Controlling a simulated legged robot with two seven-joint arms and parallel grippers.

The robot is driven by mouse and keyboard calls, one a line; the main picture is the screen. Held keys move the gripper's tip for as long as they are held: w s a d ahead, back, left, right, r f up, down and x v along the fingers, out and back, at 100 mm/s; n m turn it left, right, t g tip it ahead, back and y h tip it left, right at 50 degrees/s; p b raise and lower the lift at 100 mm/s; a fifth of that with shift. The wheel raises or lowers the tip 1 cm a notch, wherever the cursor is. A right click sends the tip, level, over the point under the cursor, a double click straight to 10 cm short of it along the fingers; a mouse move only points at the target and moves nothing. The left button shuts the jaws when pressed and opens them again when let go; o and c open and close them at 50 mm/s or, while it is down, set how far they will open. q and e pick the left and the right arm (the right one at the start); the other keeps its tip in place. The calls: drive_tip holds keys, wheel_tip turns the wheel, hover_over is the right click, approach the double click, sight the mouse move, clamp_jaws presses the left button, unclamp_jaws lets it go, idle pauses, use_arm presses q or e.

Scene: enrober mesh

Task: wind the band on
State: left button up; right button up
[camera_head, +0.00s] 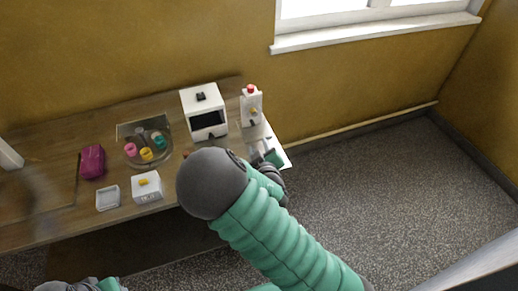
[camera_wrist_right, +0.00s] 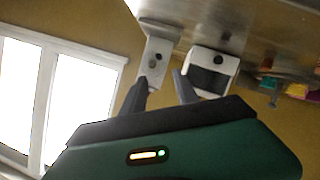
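A white box-shaped machine (camera_head: 203,101) with a dark front opening stands at the back right of the table; it also shows in the right wrist view (camera_wrist_right: 228,64). Beside it is a white upright unit (camera_head: 247,112) with a red button on top; a white unit with a dark round knob shows in the right wrist view (camera_wrist_right: 158,45). My right gripper (camera_head: 268,153) is by the table's right end, in front of these, partly hidden by my arm. Its fingers (camera_wrist_right: 160,76) are apart with nothing between them. My left gripper (camera_head: 75,286) is barely in view at the bottom left. I cannot make out a band.
Floor to the right is clear.

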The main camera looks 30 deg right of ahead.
sight(255, 115)
drive_tip(key=shift+s+f, duration=0.1)
